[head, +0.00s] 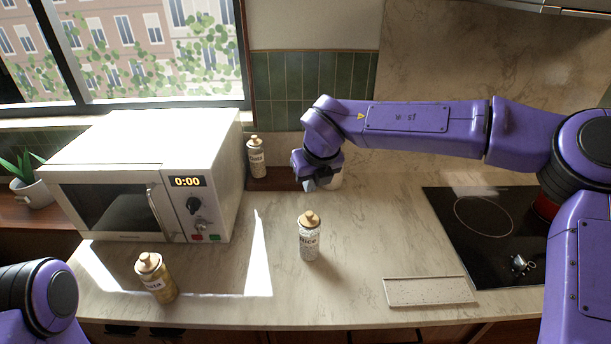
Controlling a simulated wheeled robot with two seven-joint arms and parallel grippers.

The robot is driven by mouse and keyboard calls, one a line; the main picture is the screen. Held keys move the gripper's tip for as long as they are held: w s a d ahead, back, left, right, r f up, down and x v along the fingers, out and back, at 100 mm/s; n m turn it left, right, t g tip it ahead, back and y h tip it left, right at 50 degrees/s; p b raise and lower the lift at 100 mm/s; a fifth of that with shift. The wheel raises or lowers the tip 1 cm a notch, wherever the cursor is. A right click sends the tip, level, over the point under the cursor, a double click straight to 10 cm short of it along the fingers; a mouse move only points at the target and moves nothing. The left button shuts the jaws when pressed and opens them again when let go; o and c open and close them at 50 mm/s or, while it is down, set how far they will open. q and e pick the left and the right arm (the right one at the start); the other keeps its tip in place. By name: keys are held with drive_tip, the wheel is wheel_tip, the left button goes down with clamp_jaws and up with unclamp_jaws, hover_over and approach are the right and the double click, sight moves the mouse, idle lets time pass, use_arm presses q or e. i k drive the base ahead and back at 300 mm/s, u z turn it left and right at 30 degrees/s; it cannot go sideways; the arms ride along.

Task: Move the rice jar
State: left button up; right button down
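The rice jar (309,241), a small clear jar with pale contents, a "Rice" label and a wooden stopper, stands upright on the marble counter near the middle of the head view. My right gripper (318,184) is behind it, close to the back of the counter and pointing down. It is apart from the rice jar. Its fingers are small and partly hidden, so I cannot tell whether they are open. A pale object (336,181) shows just beside the fingers, mostly hidden. My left arm shows at the lower left, but its gripper is out of view.
A dark wooden board (277,185) lies at the back with a labelled jar (257,158) on it. A pasta jar (157,279) stands front left, by the microwave (140,185). A speckled tray (430,291) and black hob (475,250) are right. The counter around the rice jar is clear.

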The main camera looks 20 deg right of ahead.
sight(308, 239)
drive_tip(key=k, duration=1)
